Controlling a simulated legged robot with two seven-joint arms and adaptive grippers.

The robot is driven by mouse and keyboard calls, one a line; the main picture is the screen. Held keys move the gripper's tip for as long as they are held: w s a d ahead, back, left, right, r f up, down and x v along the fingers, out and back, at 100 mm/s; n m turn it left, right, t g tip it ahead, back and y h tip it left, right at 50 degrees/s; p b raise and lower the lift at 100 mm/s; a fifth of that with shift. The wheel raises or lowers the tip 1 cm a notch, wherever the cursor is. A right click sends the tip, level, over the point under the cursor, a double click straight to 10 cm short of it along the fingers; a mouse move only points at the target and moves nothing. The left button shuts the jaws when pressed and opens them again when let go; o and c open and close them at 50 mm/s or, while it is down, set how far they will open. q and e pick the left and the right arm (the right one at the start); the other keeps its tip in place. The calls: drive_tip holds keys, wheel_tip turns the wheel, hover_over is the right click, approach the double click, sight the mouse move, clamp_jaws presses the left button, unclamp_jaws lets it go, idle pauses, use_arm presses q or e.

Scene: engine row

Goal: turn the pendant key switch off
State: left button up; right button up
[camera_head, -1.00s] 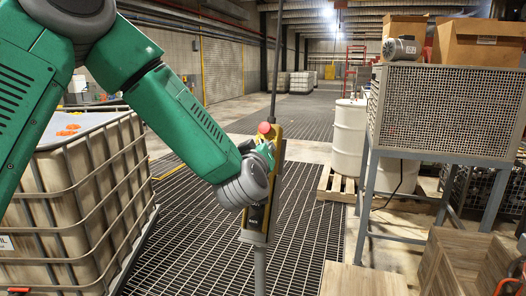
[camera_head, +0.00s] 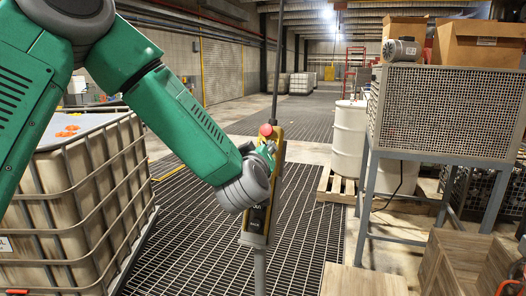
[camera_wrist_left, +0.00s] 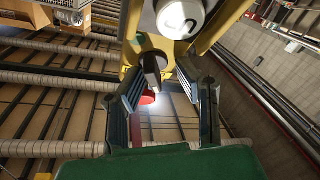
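The yellow pendant (camera_head: 276,152) hangs upright on a dark cable in the middle of the head view, with a red button (camera_head: 266,130) near its top. In the left wrist view the yellow pendant body (camera_wrist_left: 131,88) fills the upper middle, with a white round knob at the top. Below that knob is the key switch, with a dark flat key (camera_wrist_left: 152,70) sticking out. My left gripper (camera_wrist_left: 165,75) is at the pendant's face; its two fingers stand apart on either side of the key, and the left finger looks nearer it. Contact cannot be told. My right gripper is not in view.
A caged tank (camera_head: 75,190) stands at the left, close to my left arm. A perforated metal cabinet (camera_head: 445,110) on a stand and a white drum (camera_head: 349,138) on a pallet are at the right. Wooden boxes (camera_head: 365,280) lie at lower right. Grating floor around the pendant is clear.

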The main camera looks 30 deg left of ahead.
use_arm(q)
drive_tip(key=v, duration=1.1)
drive_tip(key=shift+s+d, duration=0.25)
drive_tip(key=shift+s, duration=0.05)
drive_tip(key=shift+a+f, duration=0.1)
drive_tip(key=s+d+f+m+g+h+b, duration=0.2)
drive_tip(key=f+m+g+h+b, duration=0.1)
drive_tip(key=f, duration=1.2)
drive_tip(key=s+d+f+m+g+h+b, duration=0.2)
drive_tip(key=s+f+m+g+h+b, duration=0.1)
drive_tip(key=f, duration=1.3)
drive_tip(key=s+f+m+g+h+b, duration=0.1)
drive_tip(key=s+f+m+g+b, duration=0.4)
drive_tip(key=s+f, duration=1.9)
drive_tip(key=g, duration=0.4)
drive_tip(key=shift+f+g, duration=0.3)
drive_tip(key=shift+f, duration=0.1)
